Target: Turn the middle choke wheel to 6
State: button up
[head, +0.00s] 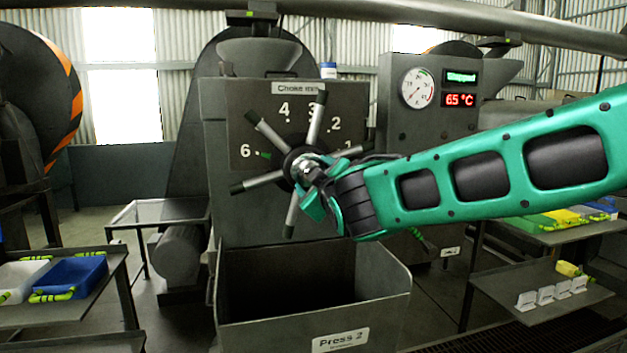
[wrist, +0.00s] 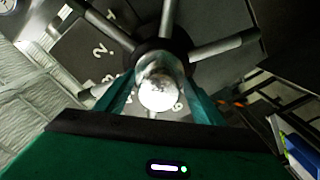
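The middle choke wheel, a dark hub with several grey, black-tipped spokes (head: 317,118), stands on the front of the Press 2 machine. Its dial plate (head: 345,105) shows 6, 4, 3 and 2, with a partly covered number at right. A small green pointer mark (head: 264,155) lies just right of the 6. My gripper (head: 308,178) reaches in from the right, at the wheel's centre. In the wrist view, its green fingers (wrist: 162,92) stand on both sides of the shiny round hub end (wrist: 158,86) and appear closed on it. My gripper hides the wheel's lower right.
The Press 2 bin (head: 340,310) juts out below the wheel. A panel at right carries a round gauge (head: 418,88) and a red 65 °C display (head: 460,100). Side tables hold a blue tray (head: 75,272) at left and coloured trays (head: 560,218) at right.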

jog(key=v, duration=1)
jog(key=shift+s+d, duration=0.15)
jog(key=shift+s, duration=0.15)
